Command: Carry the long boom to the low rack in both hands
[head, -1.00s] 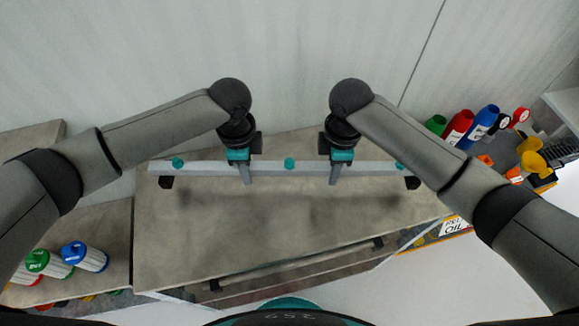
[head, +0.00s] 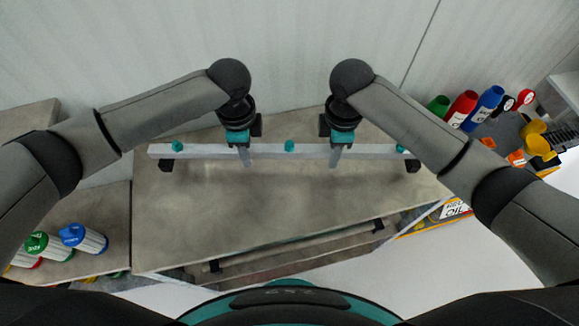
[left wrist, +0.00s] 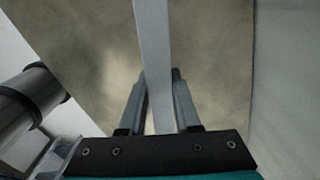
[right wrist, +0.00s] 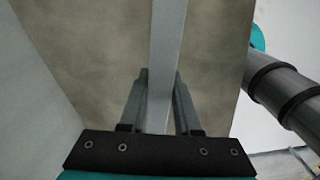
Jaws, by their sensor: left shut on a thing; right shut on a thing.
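The long boom (head: 270,151) is a pale grey bar with teal knobs. In the head view it lies lengthwise across the back of the grey worktop (head: 250,215); I cannot tell whether it rests or hangs just above. Black blocks (head: 164,165) show under its ends. My left gripper (head: 245,160) is shut on the boom left of the middle knob, and my right gripper (head: 335,158) is shut on it right of that knob. The bar (left wrist: 154,50) runs between the left fingers, and likewise (right wrist: 166,50) between the right ones. A low rail (head: 300,247) with black blocks, perhaps the low rack, shows below the worktop's front edge.
Green, red and blue bottles (head: 484,107) and yellow cups (head: 540,145) stand at the right. White canisters with coloured caps (head: 84,238) stand on a lower-left surface. A pale wall (head: 300,50) rises behind. White floor (head: 340,277) is clear at the front right.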

